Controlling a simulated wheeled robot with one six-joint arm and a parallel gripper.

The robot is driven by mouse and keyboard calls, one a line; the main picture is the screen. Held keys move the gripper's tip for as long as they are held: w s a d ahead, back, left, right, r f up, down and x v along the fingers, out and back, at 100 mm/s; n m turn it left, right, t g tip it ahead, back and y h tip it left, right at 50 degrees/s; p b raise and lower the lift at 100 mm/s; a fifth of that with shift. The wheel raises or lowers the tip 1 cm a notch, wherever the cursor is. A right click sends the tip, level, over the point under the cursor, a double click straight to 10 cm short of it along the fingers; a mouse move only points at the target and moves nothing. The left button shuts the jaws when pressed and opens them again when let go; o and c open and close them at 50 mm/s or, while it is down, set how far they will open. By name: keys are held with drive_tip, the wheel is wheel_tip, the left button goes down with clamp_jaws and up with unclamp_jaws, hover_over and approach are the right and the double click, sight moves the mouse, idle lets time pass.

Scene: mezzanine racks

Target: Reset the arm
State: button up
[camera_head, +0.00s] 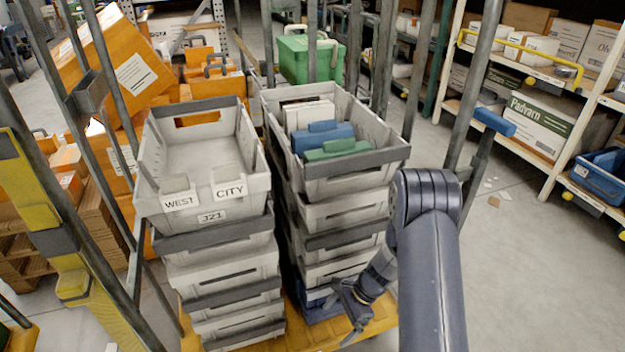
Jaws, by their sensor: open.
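My arm (432,255) rises from the bottom right and bends at a dark joint near the right stack of crates. My gripper (349,318) hangs low at its end, in front of the lower crates of that stack and above the yellow cart base. Its jaws are open, and I see nothing between them. The gripper is small and dark in this view, so its exact distance from the crates is hard to tell.
The left stack's top grey crate (201,208), labelled WEST and CITY, is empty. The right stack's top crate (352,166) holds blue, green and white items. Metal posts (478,85) frame the cart.

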drive_tip(key=w+d+r+t+h+p, duration=0.1)
drive_tip(key=w+d+r+h+p, duration=0.1)
drive_tip(key=d+r+p, duration=0.7)
drive_tip(key=w+d+r+h+p, duration=0.2)
drive_tip(key=w+d+r+p, duration=0.3)
drive_tip(key=r, duration=1.3)
drive_tip(key=d+p, duration=0.4)
drive_tip(key=d, duration=0.2)
drive_tip(key=shift+w+d+t+h, duration=0.3)
drive_tip(key=shift+d+t+h, duration=0.1)
drive_tip(key=shift+a+r, duration=0.1)
drive_tip(key=shift+r, duration=0.05)
